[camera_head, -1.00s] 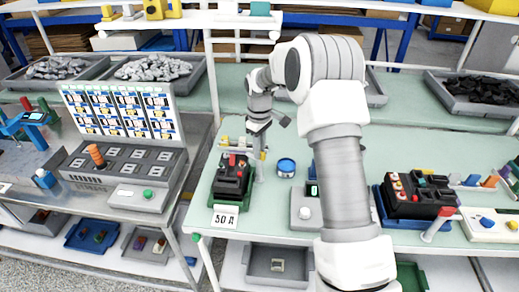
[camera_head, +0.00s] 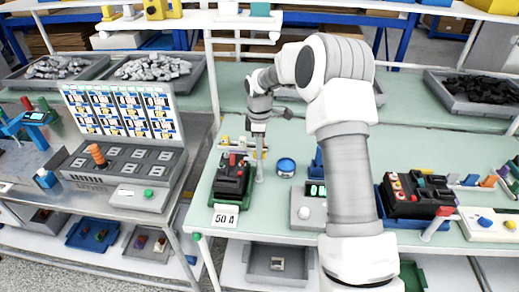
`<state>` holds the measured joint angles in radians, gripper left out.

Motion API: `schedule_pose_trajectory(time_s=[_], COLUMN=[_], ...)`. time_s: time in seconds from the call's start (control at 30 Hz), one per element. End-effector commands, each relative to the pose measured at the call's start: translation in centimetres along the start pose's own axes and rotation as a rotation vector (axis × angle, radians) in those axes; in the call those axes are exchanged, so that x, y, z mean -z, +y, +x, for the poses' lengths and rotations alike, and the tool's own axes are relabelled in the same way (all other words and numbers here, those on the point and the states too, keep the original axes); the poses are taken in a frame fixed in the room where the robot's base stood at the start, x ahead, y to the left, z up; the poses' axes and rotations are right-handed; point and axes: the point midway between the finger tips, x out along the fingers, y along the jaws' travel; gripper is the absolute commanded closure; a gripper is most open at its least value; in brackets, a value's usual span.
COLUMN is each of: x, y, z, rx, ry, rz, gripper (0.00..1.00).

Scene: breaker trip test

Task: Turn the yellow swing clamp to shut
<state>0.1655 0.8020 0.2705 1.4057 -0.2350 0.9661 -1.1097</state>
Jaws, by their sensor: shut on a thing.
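The yellow swing clamp (camera_head: 265,153) shows as a small yellow patch and a pale upright post at the right rear of a black breaker unit (camera_head: 233,182). The unit has red parts on top and sits on a green base. My gripper (camera_head: 259,140) points down over the clamp and is shut on it. The fingers and the clamp's upper end overlap, so the exact grip is hard to make out. A white "50 A" card (camera_head: 225,216) stands in front of the unit.
A blue round container (camera_head: 286,167) stands just right of the clamp. A grey meter box (camera_head: 308,208) with a lit green display is farther right. Another black unit (camera_head: 420,196) stands at the right. The table behind is mostly clear.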

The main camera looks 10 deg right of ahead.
Motion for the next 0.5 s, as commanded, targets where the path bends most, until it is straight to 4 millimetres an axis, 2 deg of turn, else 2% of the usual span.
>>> schedule_pose_trajectory(time_s=[0.3,0.33,0.5], x=[0.08,0.08,0.06], y=[0.13,0.13,0.08], z=[-0.18,-0.18,-0.12], rx=[-0.005,-0.005,-0.003], ry=[0.001,0.001,0.001], rz=[-0.004,-0.004,-0.003], gripper=[1.00,0.80,0.51])
